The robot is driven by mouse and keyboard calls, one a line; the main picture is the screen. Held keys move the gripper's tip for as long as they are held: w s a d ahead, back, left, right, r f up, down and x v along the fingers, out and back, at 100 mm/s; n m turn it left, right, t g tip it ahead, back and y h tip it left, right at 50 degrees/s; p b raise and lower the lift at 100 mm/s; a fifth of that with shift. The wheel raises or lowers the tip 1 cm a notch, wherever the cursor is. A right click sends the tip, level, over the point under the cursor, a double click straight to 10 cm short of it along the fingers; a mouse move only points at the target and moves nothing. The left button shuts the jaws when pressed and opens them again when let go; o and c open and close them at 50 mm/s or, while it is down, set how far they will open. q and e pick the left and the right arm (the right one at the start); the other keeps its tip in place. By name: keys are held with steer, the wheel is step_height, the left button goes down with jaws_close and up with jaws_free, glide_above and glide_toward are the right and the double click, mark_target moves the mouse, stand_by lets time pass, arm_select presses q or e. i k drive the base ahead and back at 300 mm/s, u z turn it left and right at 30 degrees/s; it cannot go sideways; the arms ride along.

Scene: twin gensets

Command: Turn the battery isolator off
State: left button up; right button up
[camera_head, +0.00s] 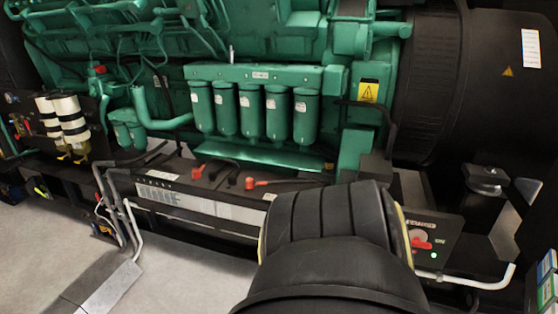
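The battery isolator (422,243) has a red handle on a round pale base. It sits on a dark panel (446,226) at the lower right, with a small green dot beside the handle and lettering above it. A thick black ribbed link of my own arm rises from the bottom edge and covers the panel's left part. No gripper fingers show, and I cannot tell whether any touch the handle.
The green engine (270,72) with several filters fills the back. Batteries (205,172) with red terminals lie in a black tray left of my arm. A pale rail (470,283) runs below the isolator panel. Grey floor (185,262) is clear at the lower left.

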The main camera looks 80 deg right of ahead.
mark_target(416, 242)
steer(key=u, duration=0.25)
steer(key=k, duration=0.1)
steer(key=z, duration=4)
